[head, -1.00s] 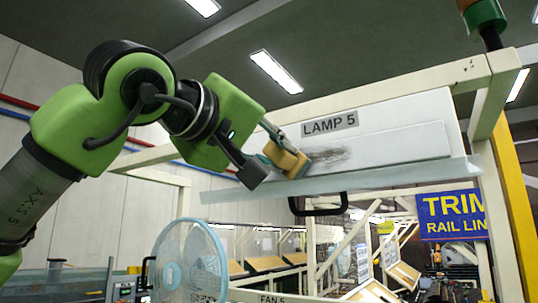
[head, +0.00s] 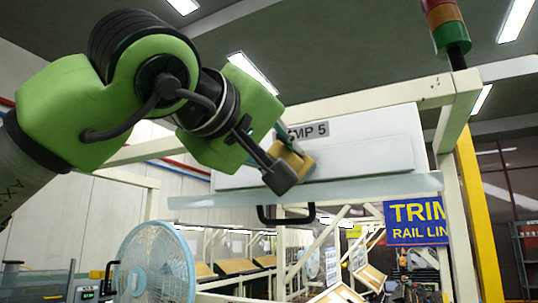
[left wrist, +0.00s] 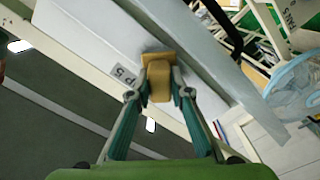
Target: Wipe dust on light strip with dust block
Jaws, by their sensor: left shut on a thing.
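The light strip (head: 375,148) is a long white lamp housing hung under a cream beam, with a grey label (head: 309,130) partly covered by my arm. Its visible face looks clean right of the block; what lies behind the block and gripper is hidden. My left gripper (head: 284,155) is shut on the dust block (head: 297,163), a tan block with a wider pad, which appears to rest against the lamp's face below the label. In the left wrist view the teal fingers grip the dust block (left wrist: 159,82) from both sides against the light strip (left wrist: 100,38). My right gripper is not in view.
A pale ledge (head: 400,186) runs under the lamp, with a black handle (head: 285,215) below it. A blue fan (head: 156,265) stands lower left. A yellow post (head: 478,215) and a signal light (head: 445,25) are at right. A blue sign (head: 416,222) hangs below.

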